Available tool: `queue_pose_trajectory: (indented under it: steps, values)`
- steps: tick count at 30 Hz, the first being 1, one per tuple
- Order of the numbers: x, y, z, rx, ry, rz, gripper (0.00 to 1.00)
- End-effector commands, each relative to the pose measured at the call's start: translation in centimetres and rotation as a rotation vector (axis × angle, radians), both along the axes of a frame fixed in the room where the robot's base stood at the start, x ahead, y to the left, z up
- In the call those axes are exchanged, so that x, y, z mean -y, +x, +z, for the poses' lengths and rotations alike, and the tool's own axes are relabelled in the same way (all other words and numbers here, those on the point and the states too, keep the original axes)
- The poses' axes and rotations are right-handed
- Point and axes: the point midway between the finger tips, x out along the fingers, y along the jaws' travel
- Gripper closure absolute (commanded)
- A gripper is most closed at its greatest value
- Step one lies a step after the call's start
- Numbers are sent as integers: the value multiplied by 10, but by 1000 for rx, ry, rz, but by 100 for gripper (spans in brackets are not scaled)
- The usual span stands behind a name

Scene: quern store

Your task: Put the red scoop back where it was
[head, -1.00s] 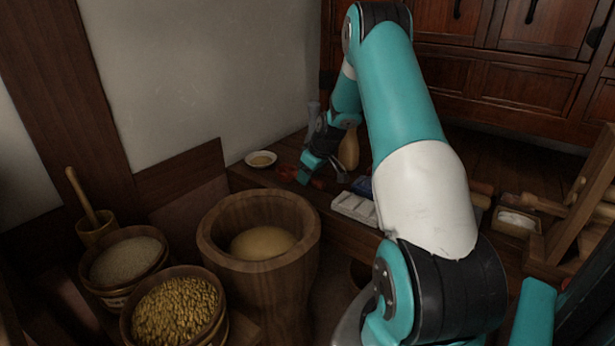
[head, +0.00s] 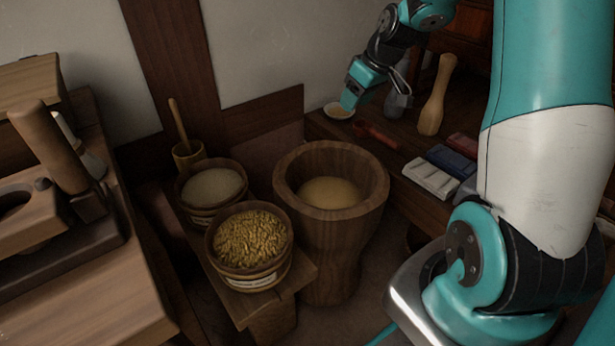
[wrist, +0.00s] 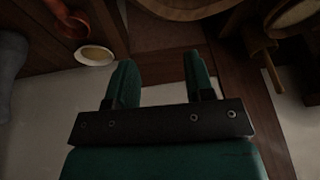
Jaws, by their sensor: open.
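The red scoop (head: 376,134) lies on the dark wooden shelf, right of a small white dish (head: 339,111). In the wrist view the scoop (wrist: 66,20) shows at the top left, partly cut off by the frame edge, beside the dish (wrist: 94,55). My gripper (head: 350,104) is above the shelf close to the dish, to the left of the scoop and apart from it. In the wrist view my gripper (wrist: 158,72) has its two fingers spread with nothing between them.
A wooden pestle (head: 436,98) stands behind the scoop, and folded cloths (head: 430,177) lie to its right. A large wooden mortar (head: 331,215) stands in front of the shelf. Tubs of grain (head: 249,240) and a cup with a stick (head: 188,153) are left.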

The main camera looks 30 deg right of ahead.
Motion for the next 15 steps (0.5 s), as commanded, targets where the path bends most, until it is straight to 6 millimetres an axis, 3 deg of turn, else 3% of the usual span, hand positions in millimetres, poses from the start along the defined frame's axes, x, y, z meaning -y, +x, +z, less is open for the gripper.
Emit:
queue_pose_trajectory:
  steps: [1,4,6,9,10,12,15]
  values:
    - [-55,-7,21,-10,20,65,51]
    - [-151,-45,50,-54,65,170,51]
    - [-208,-86,65,-92,89,241,51]
    - [-264,-150,78,-148,109,336,51]
    - [-275,-168,80,-163,111,359,51]
    - [-292,-204,82,-193,115,402,51]
    - [-304,-236,82,-221,116,439,51]
